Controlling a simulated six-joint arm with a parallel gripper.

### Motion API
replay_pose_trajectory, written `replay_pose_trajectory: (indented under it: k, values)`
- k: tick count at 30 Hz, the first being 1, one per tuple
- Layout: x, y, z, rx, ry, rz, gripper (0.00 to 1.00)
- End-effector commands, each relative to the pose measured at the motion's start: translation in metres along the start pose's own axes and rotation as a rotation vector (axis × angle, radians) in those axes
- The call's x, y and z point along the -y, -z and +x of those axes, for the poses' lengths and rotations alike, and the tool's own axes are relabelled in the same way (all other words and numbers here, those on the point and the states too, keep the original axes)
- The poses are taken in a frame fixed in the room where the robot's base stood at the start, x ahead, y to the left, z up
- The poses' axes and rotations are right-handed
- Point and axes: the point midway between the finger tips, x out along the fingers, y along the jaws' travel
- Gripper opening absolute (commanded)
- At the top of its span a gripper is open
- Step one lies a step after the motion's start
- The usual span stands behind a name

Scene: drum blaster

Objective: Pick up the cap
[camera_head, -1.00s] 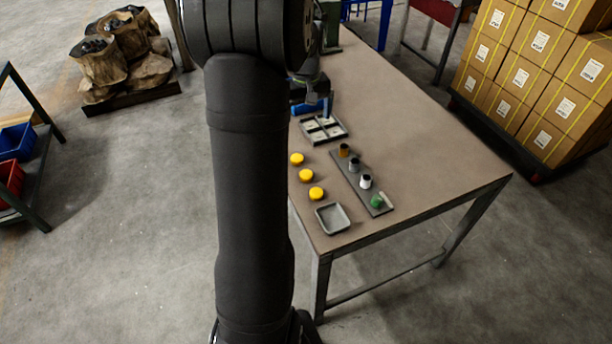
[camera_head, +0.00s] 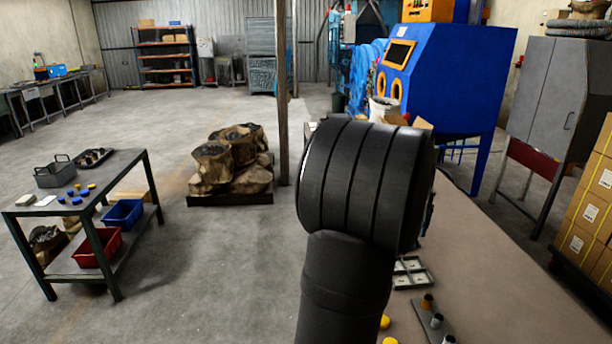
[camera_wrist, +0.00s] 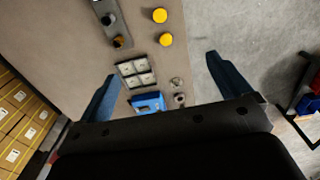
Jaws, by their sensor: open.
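Yellow caps lie on the brown table; in the wrist view two show, one cap (camera_wrist: 160,15) farther away and one cap (camera_wrist: 166,39) nearer. In the head view a cap (camera_head: 385,322) shows at the bottom edge beside my arm, with another partly cut off below it. My gripper (camera_wrist: 161,67) has its two blue fingers spread wide above the table, with nothing held between them. The caps lie ahead of the fingertips, apart from them. In the head view my gripper is hidden behind my arm.
A grey compartment tray (camera_wrist: 120,69), a blue object (camera_wrist: 148,102) and small metal parts (camera_wrist: 179,99) lie below the gripper. A dark strip (camera_wrist: 105,22) holds short cylinders. The table's edge runs right of the caps. A trolley (camera_head: 125,158) with bins stands left.

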Motion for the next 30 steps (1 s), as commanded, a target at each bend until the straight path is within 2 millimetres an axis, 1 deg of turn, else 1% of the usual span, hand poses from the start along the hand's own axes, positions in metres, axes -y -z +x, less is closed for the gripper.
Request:
replay_pose_trajectory:
  k: [1,4,5,13,14,17,20,21,23,24,26,27,30]
  values:
    - [0.0,0.0,0.0,0.0,0.0,0.0,0.84]
    - [0.0,0.0,0.0,0.0,0.0,0.0,0.65]
    - [0.0,0.0,0.0,0.0,0.0,0.0,0.63]
    - [0.001,0.0,0.002,0.002,-0.002,-0.009,0.63]
    - [0.001,0.0,0.003,0.004,-0.006,-0.021,0.63]
    - [0.006,0.0,0.018,0.019,-0.039,-0.124,0.63]
    - [0.014,0.0,0.043,0.051,-0.102,-0.335,0.63]
    - [0.019,-0.001,0.056,0.069,-0.133,-0.447,0.63]
    - [0.026,-0.002,0.074,0.1,-0.18,-0.631,0.63]
    - [0.031,-0.003,0.086,0.122,-0.209,-0.758,0.63]
    - [0.039,-0.004,0.103,0.156,-0.249,-0.948,0.63]
    - [0.045,-0.005,0.113,0.18,-0.272,-1.07,0.63]
    - [0.059,-0.008,0.134,0.232,-0.317,-1.346,0.63]
